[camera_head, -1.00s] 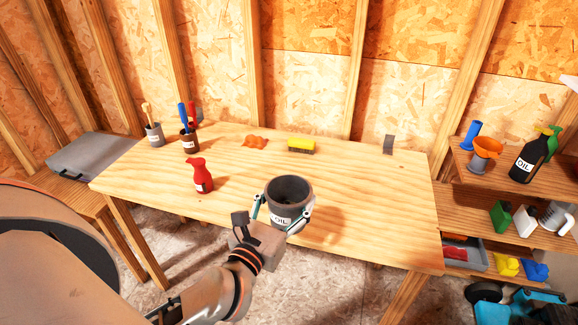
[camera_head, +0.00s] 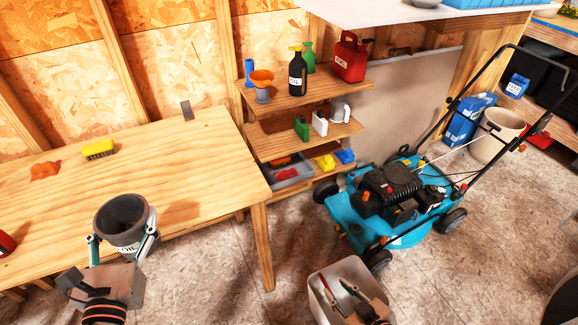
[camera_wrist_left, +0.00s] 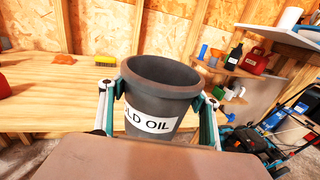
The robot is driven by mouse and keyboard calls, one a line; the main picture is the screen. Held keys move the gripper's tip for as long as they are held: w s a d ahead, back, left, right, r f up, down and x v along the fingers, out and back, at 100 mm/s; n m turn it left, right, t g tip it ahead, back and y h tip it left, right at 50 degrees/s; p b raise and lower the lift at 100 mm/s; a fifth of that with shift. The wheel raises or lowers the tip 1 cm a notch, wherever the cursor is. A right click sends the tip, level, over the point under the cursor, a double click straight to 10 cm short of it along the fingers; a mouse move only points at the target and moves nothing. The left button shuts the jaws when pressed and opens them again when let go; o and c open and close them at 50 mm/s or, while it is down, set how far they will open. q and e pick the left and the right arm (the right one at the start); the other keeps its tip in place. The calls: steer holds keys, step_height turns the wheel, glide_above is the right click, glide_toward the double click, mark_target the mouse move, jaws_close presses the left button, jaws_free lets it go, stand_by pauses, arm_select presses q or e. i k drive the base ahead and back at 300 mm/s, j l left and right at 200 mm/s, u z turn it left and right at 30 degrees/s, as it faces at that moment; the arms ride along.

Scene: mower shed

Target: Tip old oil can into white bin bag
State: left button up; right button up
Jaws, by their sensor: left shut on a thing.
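A dark grey open-topped can (camera_head: 124,222) with a white label is upright in my left gripper (camera_head: 122,248), raised before the workbench's front edge. In the left wrist view the can (camera_wrist_left: 160,88) reads "OLD OIL", with a gripper finger on each side. The gripper is shut on it. Only part of the can's inside shows. I cannot make out a white bin bag for certain; a cream round bin (camera_head: 499,137) stands behind the mower. Dark and green parts at the bottom edge may be my right gripper (camera_head: 366,296); its jaws are unclear.
A workbench (camera_head: 190,160) holds a yellow brush (camera_head: 99,150) and an orange rag (camera_head: 45,170). Right of it are shelves (camera_head: 295,95) with bottles, and a blue mower (camera_head: 390,195). A pale open box (camera_head: 322,302) stands at the bottom. Bare floor lies between bench and box.

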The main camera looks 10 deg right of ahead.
mark_target(353, 270)
steer(key=k+l, duration=0.1)
steer(key=l, duration=0.3)
steer(key=k+l, duration=0.15)
steer(key=l, duration=0.3)
steer(key=k+l, duration=0.1)
steer(key=l, duration=0.3)
steer(key=k+l, duration=0.1)
steer(key=l, duration=0.35)
steer(key=k+l, duration=0.1)
steer(key=l, duration=0.3)
steer(key=k+l+z, duration=0.1)
steer(key=l, duration=0.3)
